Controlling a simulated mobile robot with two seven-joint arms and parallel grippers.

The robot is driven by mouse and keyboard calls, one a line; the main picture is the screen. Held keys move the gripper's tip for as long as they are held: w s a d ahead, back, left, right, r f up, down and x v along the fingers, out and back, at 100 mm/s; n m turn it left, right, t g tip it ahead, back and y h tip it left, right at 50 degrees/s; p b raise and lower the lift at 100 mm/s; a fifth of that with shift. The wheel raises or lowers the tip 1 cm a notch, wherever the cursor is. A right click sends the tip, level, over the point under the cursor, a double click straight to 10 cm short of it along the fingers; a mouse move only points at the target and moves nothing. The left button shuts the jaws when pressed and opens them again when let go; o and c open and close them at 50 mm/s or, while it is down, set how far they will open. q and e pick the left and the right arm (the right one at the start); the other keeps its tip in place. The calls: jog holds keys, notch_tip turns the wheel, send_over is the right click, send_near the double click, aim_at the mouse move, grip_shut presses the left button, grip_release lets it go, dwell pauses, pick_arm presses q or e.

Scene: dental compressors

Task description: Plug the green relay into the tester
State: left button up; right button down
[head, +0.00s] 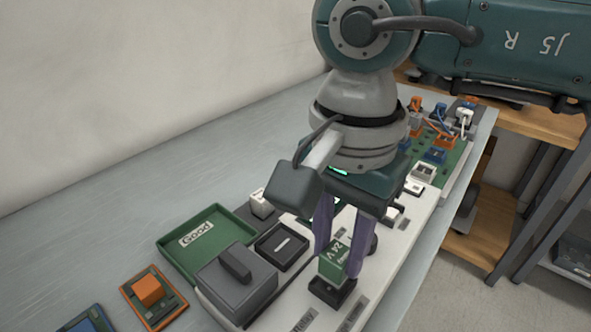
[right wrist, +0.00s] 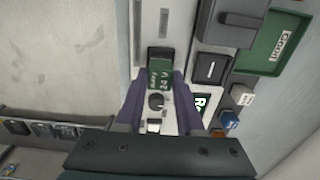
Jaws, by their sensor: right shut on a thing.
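The green relay (head: 333,260), marked 24 V, is between the purple fingers of my right gripper (head: 341,256), which is shut on it. In the right wrist view the relay (right wrist: 160,78) sits between the fingertips (right wrist: 160,86). The relay is directly over a black socket (head: 332,296) on the white tester panel (head: 272,318) and looks slightly tilted. Its lower end meets the socket in the picture; I cannot tell whether its pins are inside. The socket's far part is hidden behind the relay in the right wrist view. My left gripper is not in view.
A green tray labelled Good (head: 172,257), a grey lidded box (head: 236,280) and a black slotted block (head: 281,247) stand left of the socket. An orange relay base (head: 153,297) lies front left. A green board (head: 455,160) with several plugs is at the back right.

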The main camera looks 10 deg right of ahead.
pick_arm(q)
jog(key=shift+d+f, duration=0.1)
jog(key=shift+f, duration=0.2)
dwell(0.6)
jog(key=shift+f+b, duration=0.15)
jog(key=shift+b, duration=0.25)
pick_arm(e)
jog(key=shift+f, duration=0.15)
pick_arm(q)
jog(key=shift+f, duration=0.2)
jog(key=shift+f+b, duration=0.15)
jog(key=shift+b, duration=0.15)
pick_arm(e)
jog(key=shift+f, duration=0.1)
pick_arm(q)
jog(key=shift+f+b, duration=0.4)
jog(key=shift+b, duration=0.05)
pick_arm(e)
jog(key=shift+f, duration=0.35)
